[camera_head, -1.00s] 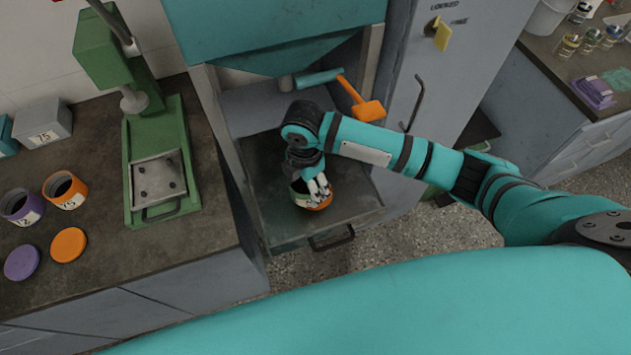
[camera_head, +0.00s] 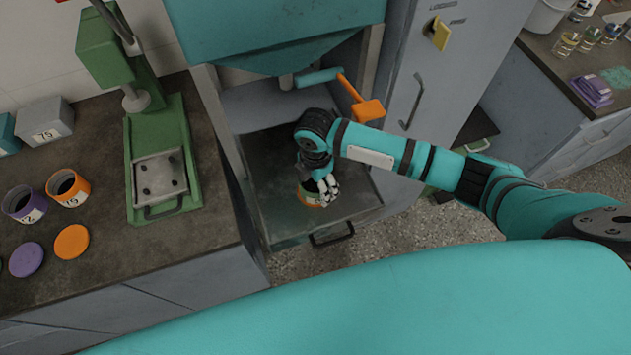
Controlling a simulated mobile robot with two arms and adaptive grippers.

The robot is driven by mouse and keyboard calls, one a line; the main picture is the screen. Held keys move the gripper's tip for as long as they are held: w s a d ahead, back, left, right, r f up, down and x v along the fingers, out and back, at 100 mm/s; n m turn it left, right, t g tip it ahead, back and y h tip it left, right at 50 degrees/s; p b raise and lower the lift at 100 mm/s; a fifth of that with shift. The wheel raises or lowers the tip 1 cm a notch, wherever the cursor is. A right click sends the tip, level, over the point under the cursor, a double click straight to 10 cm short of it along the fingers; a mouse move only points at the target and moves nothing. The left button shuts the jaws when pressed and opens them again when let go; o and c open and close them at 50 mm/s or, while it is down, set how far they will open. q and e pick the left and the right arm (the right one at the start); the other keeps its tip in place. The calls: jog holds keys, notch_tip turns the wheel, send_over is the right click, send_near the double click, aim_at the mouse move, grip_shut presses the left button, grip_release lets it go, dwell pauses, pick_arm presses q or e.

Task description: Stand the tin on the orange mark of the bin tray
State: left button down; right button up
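The tin (camera_head: 309,198) is a small round can with orange and pale parts, low over the bin tray (camera_head: 278,222), the dark grey tray pulled out under the teal hopper. My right gripper (camera_head: 328,196) reaches down from above, its pale fingers around the tin's right side and hiding part of it. The gripper looks shut on the tin. I cannot tell whether the tin's base touches the tray. The orange mark cannot be made out apart from the tin. My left gripper is not in view.
The tray's front right is bare.

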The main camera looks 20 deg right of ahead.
aim_at(315, 190)
jog(key=o, duration=0.3)
jog(key=shift+r, duration=0.1)
notch_tip(315, 190, up, 12)
dwell(0.5)
